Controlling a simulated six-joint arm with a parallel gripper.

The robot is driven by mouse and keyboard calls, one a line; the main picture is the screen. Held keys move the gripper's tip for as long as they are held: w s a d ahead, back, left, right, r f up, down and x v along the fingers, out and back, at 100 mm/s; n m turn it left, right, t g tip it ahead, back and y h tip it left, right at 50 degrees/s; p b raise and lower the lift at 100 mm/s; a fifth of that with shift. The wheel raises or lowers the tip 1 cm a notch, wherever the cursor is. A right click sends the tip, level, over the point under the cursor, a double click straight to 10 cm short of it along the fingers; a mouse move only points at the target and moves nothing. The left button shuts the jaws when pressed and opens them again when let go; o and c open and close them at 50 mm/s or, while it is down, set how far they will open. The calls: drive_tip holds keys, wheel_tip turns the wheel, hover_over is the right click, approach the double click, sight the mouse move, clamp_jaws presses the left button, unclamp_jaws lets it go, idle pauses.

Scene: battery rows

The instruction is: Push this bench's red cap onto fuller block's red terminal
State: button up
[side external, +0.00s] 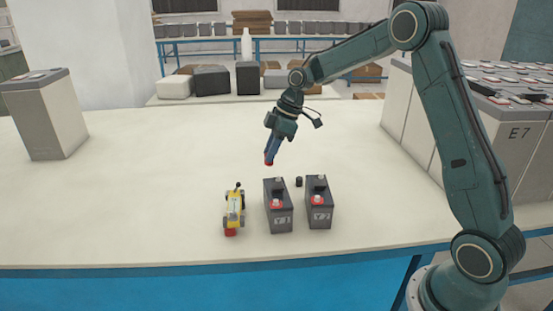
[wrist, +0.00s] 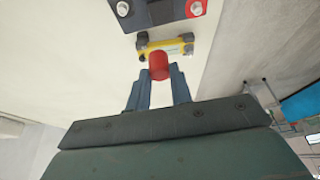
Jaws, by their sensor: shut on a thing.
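My gripper (side external: 270,152) is shut on a red cap (wrist: 158,66), held above the bench behind the two batteries. The cap shows as a small red tip in the side view (side external: 268,161). A dark battery block (side external: 279,218) stands upright, and a second one (side external: 320,215) stands to its right. Each has a red terminal area at its front top. The wrist view shows part of one block (wrist: 165,12) with a red end and a light round terminal. Which block is fuller cannot be read.
A yellow device (side external: 235,208) with a red end stands left of the blocks; it also shows in the wrist view (wrist: 172,47). A large grey battery (side external: 45,115) stands far left. The bench (side external: 150,190) is clear between.

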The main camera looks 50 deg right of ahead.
drive_tip(key=s+a+f+n, duration=0.1)
drive_tip(key=s+a+n, duration=0.1)
drive_tip(key=s+a, duration=0.2)
drive_tip(key=shift+s+y, duration=0.3)
drive_tip(key=shift+s, duration=0.6)
drive_tip(key=shift+f, duration=0.2)
drive_tip(key=shift+f, duration=2.1)
drive_tip(key=shift+f, duration=1.45)
idle(1.9)
drive_tip(key=o, duration=1.5)
drive_tip(key=shift+r, duration=0.2)
